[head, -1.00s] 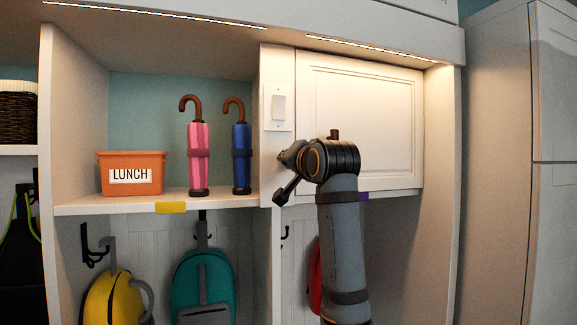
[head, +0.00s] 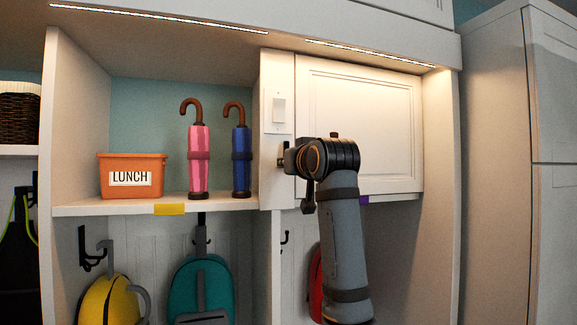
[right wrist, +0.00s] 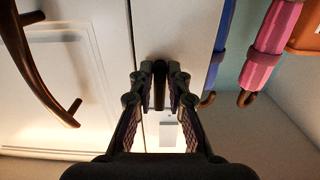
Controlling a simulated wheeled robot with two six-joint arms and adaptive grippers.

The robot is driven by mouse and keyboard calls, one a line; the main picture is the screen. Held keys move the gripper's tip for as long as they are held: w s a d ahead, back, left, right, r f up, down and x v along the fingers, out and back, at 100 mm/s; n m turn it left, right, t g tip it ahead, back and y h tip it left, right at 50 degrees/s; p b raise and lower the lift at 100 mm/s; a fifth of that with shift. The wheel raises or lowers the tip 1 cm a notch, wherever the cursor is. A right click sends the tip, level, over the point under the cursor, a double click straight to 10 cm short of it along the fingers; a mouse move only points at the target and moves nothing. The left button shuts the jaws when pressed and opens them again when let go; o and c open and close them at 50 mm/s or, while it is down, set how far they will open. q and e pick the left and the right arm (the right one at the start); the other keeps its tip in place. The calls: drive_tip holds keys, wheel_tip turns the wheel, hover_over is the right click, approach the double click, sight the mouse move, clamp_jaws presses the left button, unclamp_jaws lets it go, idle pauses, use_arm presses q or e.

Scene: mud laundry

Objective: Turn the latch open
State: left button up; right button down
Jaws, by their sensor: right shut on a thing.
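A small dark latch (head: 281,156) sits at the left edge of the white cabinet door (head: 385,120), on the upright frame below a white switch plate. In the right wrist view the latch (right wrist: 159,84) is a dark upright bar between the fingertips. My right gripper (right wrist: 160,88) is shut on it, with a finger on each side. In the head view my right gripper (head: 291,158) is at the door's left edge, and my wrist hides part of the door. The door looks closed. My left gripper is not in view.
A brown door handle (right wrist: 45,75) stands out beside the gripper in the right wrist view. The open shelf to the left holds an orange lunch bin (head: 133,176), a pink umbrella (head: 198,158) and a blue umbrella (head: 241,160). Bags hang below.

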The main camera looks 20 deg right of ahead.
idle(0.3)
drive_tip(key=c, duration=1.4)
unclamp_jaws()
drive_tip(key=shift+o, duration=0.2)
drive_tip(key=s, duration=1.2)
drive_tip(key=shift+d, duration=0.2)
